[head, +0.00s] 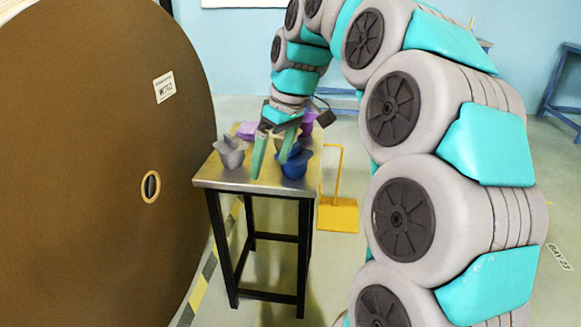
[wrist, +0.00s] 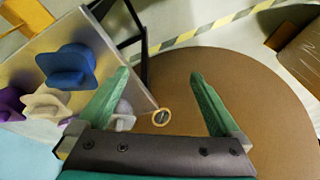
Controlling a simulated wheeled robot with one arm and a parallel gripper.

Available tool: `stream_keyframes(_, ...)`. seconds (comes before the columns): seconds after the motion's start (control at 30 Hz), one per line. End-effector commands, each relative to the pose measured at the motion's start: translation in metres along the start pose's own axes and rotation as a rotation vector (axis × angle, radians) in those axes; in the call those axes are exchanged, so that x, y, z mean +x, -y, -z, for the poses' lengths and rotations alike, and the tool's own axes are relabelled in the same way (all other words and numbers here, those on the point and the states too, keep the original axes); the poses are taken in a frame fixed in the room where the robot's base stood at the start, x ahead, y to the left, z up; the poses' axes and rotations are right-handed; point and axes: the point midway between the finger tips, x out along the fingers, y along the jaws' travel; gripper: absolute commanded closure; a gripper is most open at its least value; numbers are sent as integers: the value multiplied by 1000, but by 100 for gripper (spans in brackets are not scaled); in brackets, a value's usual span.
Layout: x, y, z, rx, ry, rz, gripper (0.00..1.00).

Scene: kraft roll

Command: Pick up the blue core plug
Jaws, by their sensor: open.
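The blue core plug (head: 295,166) stands on the right front part of a small metal-topped table (head: 222,183). In the wrist view the blue plug (wrist: 66,68) lies to the left, outside the space between the fingers. My gripper (head: 271,166) has green fingers, spread apart and empty, pointing down over the table. In the head view its right finger overlaps the edge of the blue plug; I cannot tell whether they touch. In the wrist view my gripper (wrist: 160,74) has the brown roll face between its fingers.
A grey plug (head: 230,154) stands at the table's left. A pale plug (wrist: 45,102) sits beside the blue one. The large brown roll (head: 90,200) with its core hole (head: 150,187) stands close on the left.

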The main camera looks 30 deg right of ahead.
Motion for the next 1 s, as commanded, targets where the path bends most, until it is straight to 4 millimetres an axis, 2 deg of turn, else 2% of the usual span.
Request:
stream_keyframes(0.03, -7, -23, 11, -11, -30, -8, 0)
stream_keyframes(0.2, -27, -87, 27, -61, -97, -36, 0)
stream_keyframes(0.3, -36, -116, 28, -78, -124, -55, 0)
stream_keyframes(0.4, -42, -135, 28, -90, -138, -70, 0)
stream_keyframes(0.57, -44, -148, 27, -99, -148, -82, 0)
stream_keyframes(1.0, -17, -150, 30, -100, -147, -82, 0)
